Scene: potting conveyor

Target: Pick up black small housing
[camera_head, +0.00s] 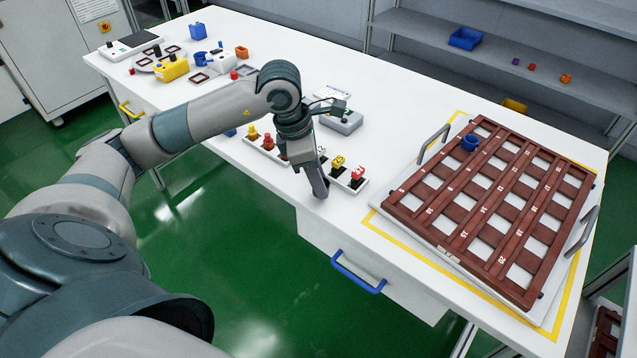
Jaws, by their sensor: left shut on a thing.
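My left gripper (319,187) points down at the front edge of the white table, in front of a row of small parts. It is shut on a small dark part, mostly hidden by the fingers, which looks like the black small housing. Behind and beside the gripper, a white strip (352,185) holds several small parts with black bases and coloured tops. A red-topped one (357,175) and a yellow-topped one (337,162) stand right of the gripper. My right gripper is not in view.
A brown slotted tray (466,223) with a blue part (470,142) fills the table's right end. A grey device (342,121) stands behind the strip. Other parts, including a yellow box (172,68), lie at the far left. The table's back middle is clear.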

